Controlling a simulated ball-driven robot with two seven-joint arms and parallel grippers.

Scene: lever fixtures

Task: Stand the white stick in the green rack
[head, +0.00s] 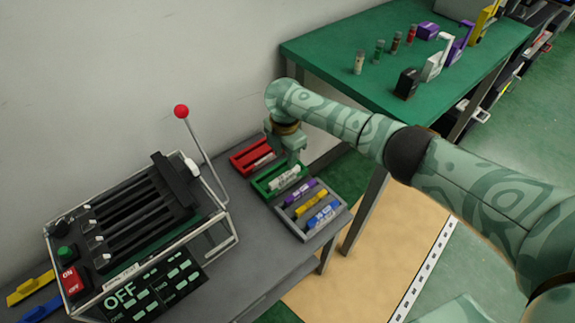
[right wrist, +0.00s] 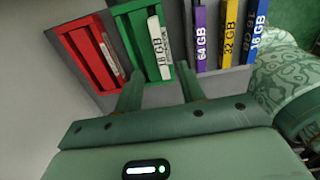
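The white stick (head: 285,178) is at the green rack (head: 262,186). In the right wrist view the white stick (right wrist: 158,48) lies along the right side of the green rack (right wrist: 133,42), its printed label facing the camera. I cannot tell how deep it sits. My right gripper (head: 292,160) is just above the rack, partly covering it. In the right wrist view its two fingers (right wrist: 160,88) are spread apart, with the stick's near end between and beyond them and gaps on both sides. My left gripper is not in view.
A red rack (head: 246,158) with a stick is beside the green rack. A grey tray (head: 333,229) holds purple, yellow and blue sticks on the other side. A lever fixture (head: 140,220) with a red-knobbed lever (head: 182,112) stands left. A green table (head: 330,60) with small items is behind.

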